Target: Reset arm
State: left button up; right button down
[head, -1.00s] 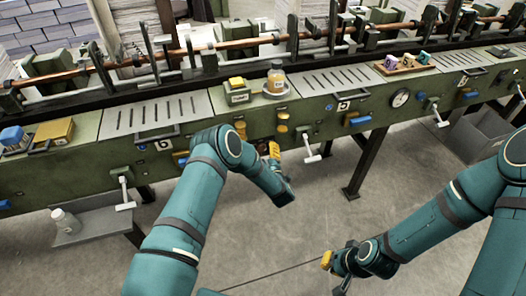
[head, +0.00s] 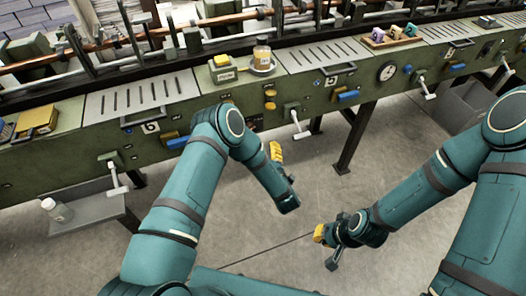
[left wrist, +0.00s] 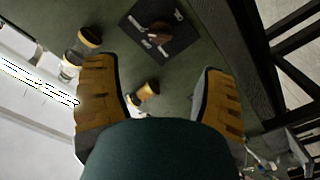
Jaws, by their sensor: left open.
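My left arm comes in from the left in the head view. Its gripper (head: 280,172) hangs in front of the green machine, partly hidden by its own wrist. In the left wrist view its two yellow-padded fingers (left wrist: 160,95) are wide apart, with nothing between them. My right gripper (head: 326,246) is low over the floor at centre right in the head view. Its yellow pad and dark finger look spread apart, and I see nothing held.
The long green machine (head: 215,112) crosses the back. White handles stick out in front. A bottle (head: 55,209) lies on a low shelf. The floor (head: 300,215) between is clear.

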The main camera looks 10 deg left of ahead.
dwell(0.3)
pick_arm(q)
jog(key=s+d+m+g+h, duration=0.1)
jog(key=s+m+g+h, duration=0.5)
jog(key=s, duration=0.6)
jog(key=s+d+f+m+g+h, duration=0.1)
jog(key=s+d+m+g+h, duration=0.1)
jog(key=s+m+g+h, duration=0.5)
jog(key=s, duration=0.5)
jog(key=shift+s+f+h, duration=0.2)
jog(key=shift+s+h, duration=0.2)
